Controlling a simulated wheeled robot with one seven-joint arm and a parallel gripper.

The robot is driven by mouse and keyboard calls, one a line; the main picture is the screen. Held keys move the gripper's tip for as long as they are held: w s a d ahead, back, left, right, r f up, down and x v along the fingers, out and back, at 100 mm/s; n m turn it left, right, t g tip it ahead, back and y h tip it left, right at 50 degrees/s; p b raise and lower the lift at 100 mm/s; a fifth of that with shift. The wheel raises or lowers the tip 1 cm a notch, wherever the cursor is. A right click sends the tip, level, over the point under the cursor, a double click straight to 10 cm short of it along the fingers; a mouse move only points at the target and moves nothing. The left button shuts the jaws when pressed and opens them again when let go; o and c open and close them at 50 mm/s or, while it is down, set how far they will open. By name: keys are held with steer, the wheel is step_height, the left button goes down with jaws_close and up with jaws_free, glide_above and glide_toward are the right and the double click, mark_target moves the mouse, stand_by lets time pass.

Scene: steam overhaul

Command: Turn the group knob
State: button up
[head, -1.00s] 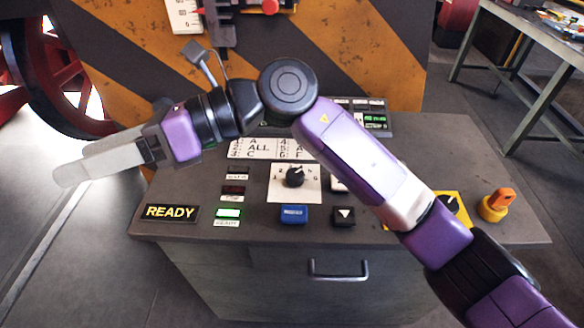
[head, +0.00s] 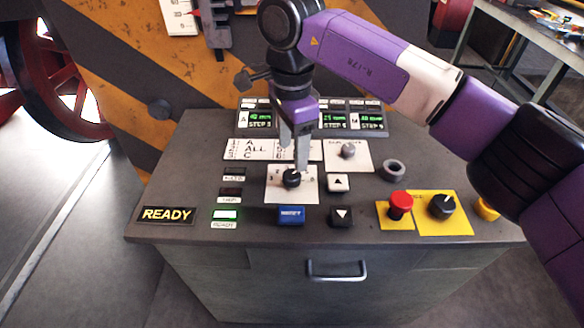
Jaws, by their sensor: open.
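The group knob, a small black round knob (head: 291,179), sits on a white square plate (head: 278,195) with markings around it, mid-panel. My gripper (head: 294,158) points down from above, just behind the knob in the head view. Its grey fingers are apart. The nearer fingertip comes down at the knob's upper right edge. Whether it touches the knob I cannot tell. The other finger ends behind it, near the white label chart (head: 258,150). The gripper hides part of that chart.
Close around the knob are a blue button (head: 291,215), up (head: 339,182) and down (head: 342,216) arrow buttons, and a silver knob (head: 348,150). A red mushroom button (head: 400,204) and a black rotary switch (head: 442,206) stand at right. Lit displays (head: 366,119) line the back.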

mark_target(292, 174)
step_height(292, 174, down, 6)
steer(key=shift+f, duration=0.25)
jaws_close()
stand_by(0.3)
steer(key=shift+p, duration=0.35)
steer(key=shift+r+m+p, duration=0.1)
steer(key=shift+m+p, duration=0.2)
steer(key=shift+m, duration=0.8)
steer(key=shift+m+p, duration=0.5)
steer(key=shift+m, duration=1.3)
